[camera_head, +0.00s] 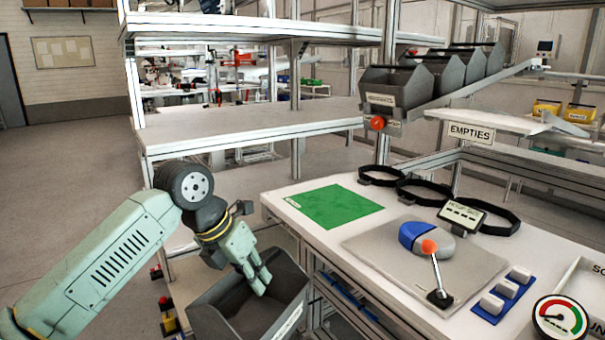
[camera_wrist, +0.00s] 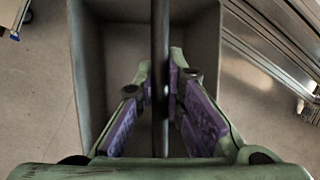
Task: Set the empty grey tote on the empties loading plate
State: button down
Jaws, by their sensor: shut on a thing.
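The grey tote (camera_head: 210,322) hangs at the bottom centre of the head view, beside the near left corner of the worktable. In the wrist view the tote (camera_wrist: 205,45) looks empty inside. My gripper (camera_head: 260,283) reaches down into its top and is shut on a dark bar across the tote; the bar runs between the fingers (camera_wrist: 162,85) in the wrist view. The tote's lower part is cut off by the frame. A white ledge with an EMPTIES sign (camera_head: 471,132) is at the right, and its plate (camera_head: 500,122) has clear surface near the sign.
The worktable carries a green mat (camera_head: 338,205), black rings (camera_head: 430,190), a blue shell (camera_head: 424,236) on a grey board, and a gauge (camera_head: 560,318). Several grey bins (camera_head: 397,88) sit on a sloped rack above. A shelf unit (camera_head: 250,125) stands at the left.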

aim_at(280, 311)
jog(key=w+d+f+m+g, duration=0.1)
jog(key=f+m, duration=0.2)
jog(key=f, duration=0.1)
jog(key=w+d+f+m+g, duration=0.1)
jog(key=f+m, duration=0.2)
jog(key=f, duration=0.1)
jog(key=w+d+f+m+g, duration=0.2)
jog(key=f+m, duration=0.2)
jog(key=shift+f+h, duration=0.3)
jog(key=shift+f, duration=0.05)
jog(key=s+d+f+m+g+y, duration=0.1)
jog(key=s+f+m+y, duration=0.1)
jog(key=f+m, duration=0.5)
jog(key=s+d+f+m+g+y, duration=0.1)
jog(key=f+m, duration=0.6)
jog(key=f, duration=1.1)
jog(key=s+d+f+m+g+y, duration=0.1)
jog(key=s+d+f+m+y, duration=0.2)
jog(key=f, duration=0.9)
jog(key=s+m+y, duration=0.1)
jog(key=s+m, duration=0.1)
jog(key=m, duration=0.1)
jog(key=shift+s+f+m, duration=0.25)
jog(key=shift+s+m, duration=0.05)
jog(key=shift+m, duration=0.1)
jog(key=shift+s+d, duration=0.1)
